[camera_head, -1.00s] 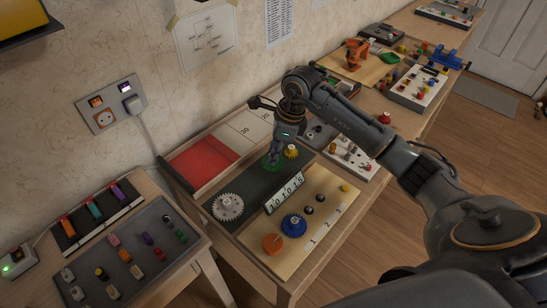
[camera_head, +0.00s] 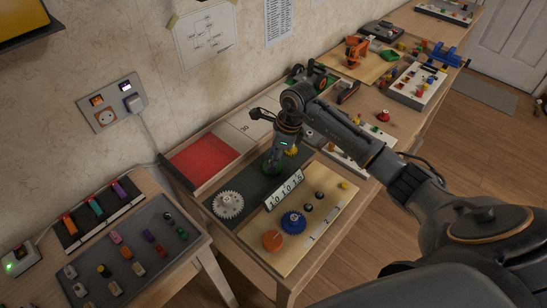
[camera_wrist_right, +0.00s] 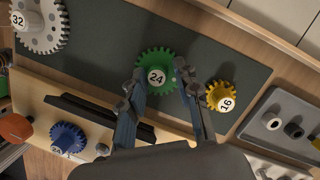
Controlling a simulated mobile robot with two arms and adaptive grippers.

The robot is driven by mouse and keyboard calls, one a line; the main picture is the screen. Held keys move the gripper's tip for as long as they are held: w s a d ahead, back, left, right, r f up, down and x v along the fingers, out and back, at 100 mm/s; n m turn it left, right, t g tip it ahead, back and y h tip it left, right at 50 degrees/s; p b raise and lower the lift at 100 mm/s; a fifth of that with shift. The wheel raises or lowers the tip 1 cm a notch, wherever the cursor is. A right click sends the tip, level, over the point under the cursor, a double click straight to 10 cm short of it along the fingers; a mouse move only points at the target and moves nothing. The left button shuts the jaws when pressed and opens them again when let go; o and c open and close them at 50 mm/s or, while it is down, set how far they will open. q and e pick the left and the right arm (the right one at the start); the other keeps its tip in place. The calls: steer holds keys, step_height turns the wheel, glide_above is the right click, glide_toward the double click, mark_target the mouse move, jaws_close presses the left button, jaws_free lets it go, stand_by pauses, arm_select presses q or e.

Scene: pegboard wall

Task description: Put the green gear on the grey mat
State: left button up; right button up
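The green gear (camera_wrist_right: 150,62), marked 24, lies on the dark grey mat (camera_wrist_right: 105,62), between the large white gear (camera_wrist_right: 50,30) and the small yellow gear (camera_wrist_right: 221,97). My right gripper (camera_wrist_right: 160,88) is open over it, with one finger at each side of the gear's near part in the right wrist view. In the head view the right gripper (camera_head: 274,160) hides part of the green gear (camera_head: 268,168). My left gripper is not in view.
A tilted number plate (camera_head: 284,189) stands at the mat's near edge. In front, a wooden board (camera_head: 325,205) carries a blue gear (camera_head: 293,222), an orange disc (camera_head: 272,240) and dark pegs. A red-bottomed tray (camera_head: 203,158) lies behind the mat.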

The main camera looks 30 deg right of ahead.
stand_by(0.3)
steer(key=shift+r, duration=0.25)
steer(key=v, duration=1.1)
steer(key=shift+s+r+b, duration=0.1)
steer(key=shift+r+b, duration=0.25)
steer(key=shift+r, duration=0.05)
steer(key=shift+d, duration=0.15)
